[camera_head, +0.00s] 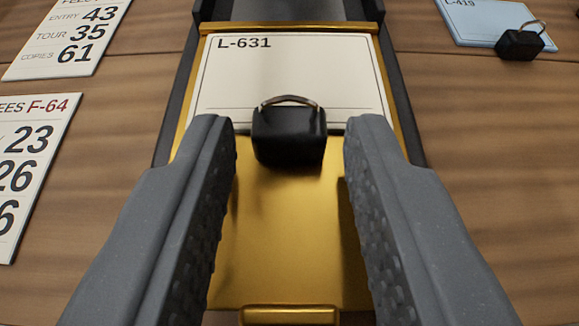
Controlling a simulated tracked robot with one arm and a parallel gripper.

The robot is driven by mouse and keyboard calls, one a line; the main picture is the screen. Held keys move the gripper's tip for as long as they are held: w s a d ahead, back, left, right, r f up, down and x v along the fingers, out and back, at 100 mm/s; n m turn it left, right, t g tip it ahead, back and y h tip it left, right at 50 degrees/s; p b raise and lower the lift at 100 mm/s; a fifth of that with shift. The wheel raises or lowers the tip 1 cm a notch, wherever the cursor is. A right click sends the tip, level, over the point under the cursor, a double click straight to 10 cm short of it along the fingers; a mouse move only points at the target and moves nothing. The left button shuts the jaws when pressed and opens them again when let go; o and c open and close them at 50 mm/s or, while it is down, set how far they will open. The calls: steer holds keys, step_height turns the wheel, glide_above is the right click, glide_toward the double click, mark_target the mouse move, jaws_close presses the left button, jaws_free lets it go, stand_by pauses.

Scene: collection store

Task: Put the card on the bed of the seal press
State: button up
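A cream card marked L-631 (290,75) lies flat on the gold bed (285,235) of the seal press, towards its far end. A black block with a thin metal loop (289,138) sits at the card's near edge. My gripper (291,128) is open, with one grey finger on each side of the black block. Gaps show between the block and both fingers. The fingers hide parts of the bed's sides.
Dark rails (398,90) flank the bed, and a gold bar (290,28) crosses its far end. Fee cards (25,165) lie at left on the wooden table (480,150). A blue card (480,20) with a similar block (520,44) lies at far right.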

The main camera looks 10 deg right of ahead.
steer(key=v, duration=1.1)
steer(key=w+a+r+n+h, duration=0.15)
steer(key=w+r, duration=0.25)
steer(key=r, duration=0.5)
steer(key=w+a+r, duration=0.2)
steer(key=w+r, duration=0.2)
steer(key=r, duration=0.4)
steer(key=a+r+t, duration=0.1)
steer(key=a+r, duration=0.4)
steer(key=r, duration=0.3)
steer(key=a+r, duration=0.6)
steer(key=r, duration=0.3)
steer(key=s+a+r+y, duration=0.1)
steer(key=s+a+r, duration=0.2)
steer(key=a+r, duration=0.3)
steer(key=s+a+r+n+t+y, duration=0.1)
steer(key=s+a+r+y, duration=0.1)
steer(key=s+a+r, duration=0.2)
steer(key=s+a+r+y, duration=0.1)
steer(key=s+a+r, duration=0.3)
steer(key=a+r, duration=0.5)
steer(key=shift+s+a+r+y, duration=0.25)
steer(key=shift+a+y, duration=0.1)
steer(key=shift+a, duration=0.6)
